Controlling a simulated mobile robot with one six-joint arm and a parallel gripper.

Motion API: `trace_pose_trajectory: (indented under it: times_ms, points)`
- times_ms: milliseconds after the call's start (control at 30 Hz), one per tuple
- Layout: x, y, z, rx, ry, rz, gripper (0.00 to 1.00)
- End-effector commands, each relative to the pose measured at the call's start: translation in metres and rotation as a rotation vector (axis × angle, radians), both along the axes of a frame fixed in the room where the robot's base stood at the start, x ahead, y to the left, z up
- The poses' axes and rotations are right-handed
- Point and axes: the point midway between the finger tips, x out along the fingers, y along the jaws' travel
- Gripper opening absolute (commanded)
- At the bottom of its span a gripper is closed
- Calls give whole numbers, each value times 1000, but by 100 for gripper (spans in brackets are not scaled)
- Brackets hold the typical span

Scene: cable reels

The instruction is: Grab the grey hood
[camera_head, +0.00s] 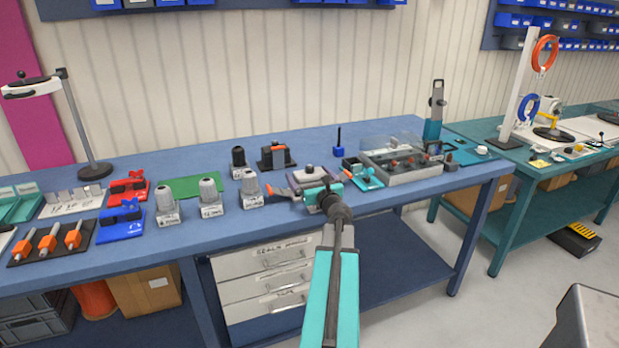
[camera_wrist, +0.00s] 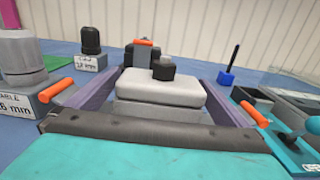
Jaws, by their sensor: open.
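The grey hood (camera_wrist: 150,90) is a pale grey block with a dark round knob on top. It stands upright on the blue bench, near the front edge, and shows in the head view (camera_head: 309,173) just beyond my gripper. My gripper (camera_head: 312,184) is open and comes in low from the front. In the wrist view its two purple-grey fingers lie to the left and right of the hood, with the hood between them. I cannot tell whether either finger touches it. My palm hides the hood's lower front.
Grey cable glands on labelled blocks (camera_head: 250,188) stand to the left. A dark block with an orange part (camera_head: 275,156) is behind the hood. To the right are a small teal fixture (camera_head: 366,177) and a clear-lidded tray (camera_head: 408,177). The bench's back middle is free.

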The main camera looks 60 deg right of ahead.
Motion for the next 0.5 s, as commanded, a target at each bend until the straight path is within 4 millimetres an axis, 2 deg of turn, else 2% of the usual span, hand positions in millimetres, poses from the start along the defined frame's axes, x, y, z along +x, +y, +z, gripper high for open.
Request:
trace_pose_trajectory:
  times_ms: [300, 500]
  points:
    - [22, -18, 2, 1, -1, 0, 100]
    - [26, -20, 1, 0, 0, 0, 100]
